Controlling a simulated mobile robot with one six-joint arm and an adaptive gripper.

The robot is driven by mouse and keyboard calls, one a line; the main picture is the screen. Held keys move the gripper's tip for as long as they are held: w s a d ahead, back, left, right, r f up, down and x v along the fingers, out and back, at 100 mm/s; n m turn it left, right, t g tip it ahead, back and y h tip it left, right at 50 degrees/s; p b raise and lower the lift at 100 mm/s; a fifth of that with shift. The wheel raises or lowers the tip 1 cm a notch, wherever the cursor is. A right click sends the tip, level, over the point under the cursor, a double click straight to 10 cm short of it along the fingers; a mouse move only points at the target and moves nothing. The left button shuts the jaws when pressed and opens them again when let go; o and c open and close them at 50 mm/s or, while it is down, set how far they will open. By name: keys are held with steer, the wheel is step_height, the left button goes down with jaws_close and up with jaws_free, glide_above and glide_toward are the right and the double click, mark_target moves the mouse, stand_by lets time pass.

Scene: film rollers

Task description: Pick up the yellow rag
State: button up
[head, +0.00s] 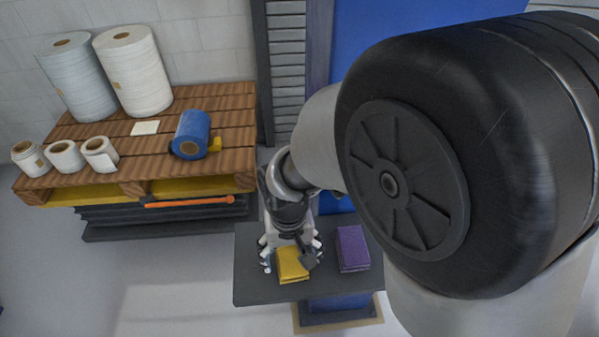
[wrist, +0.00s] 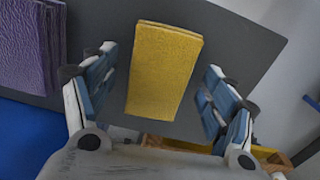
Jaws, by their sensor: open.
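The yellow rag (head: 291,264) is a folded rectangle lying flat on a dark grey table top (head: 252,262). In the wrist view the yellow rag (wrist: 163,70) sits in the upper middle, between my two fingers. My gripper (head: 290,252) is over the rag, pointing down, with part of the rag hidden beneath it. In the wrist view my gripper (wrist: 157,92) is open, with a finger on each side of the rag and a gap on both sides. I cannot tell how high the fingertips are above the table.
A folded purple rag (head: 352,248) lies on the same table, right of the yellow one. A wooden pallet (head: 222,125) to the left bears white rolls (head: 133,70), a blue roll (head: 190,134) and a paper. An orange bar (head: 190,202) lies below the pallet's edge.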

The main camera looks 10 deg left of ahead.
mark_target(291, 254)
steer(key=shift+f, duration=0.1)
steer(key=shift+c, duration=0.4)
steer(key=c, duration=1.1)
step_height(291, 254, up, 20)
steer(key=p, duration=0.6)
steer(key=shift+p, duration=0.3)
steer(key=o, duration=0.5)
steer(key=shift+w+f, duration=0.1)
steer(key=c, duration=0.4)
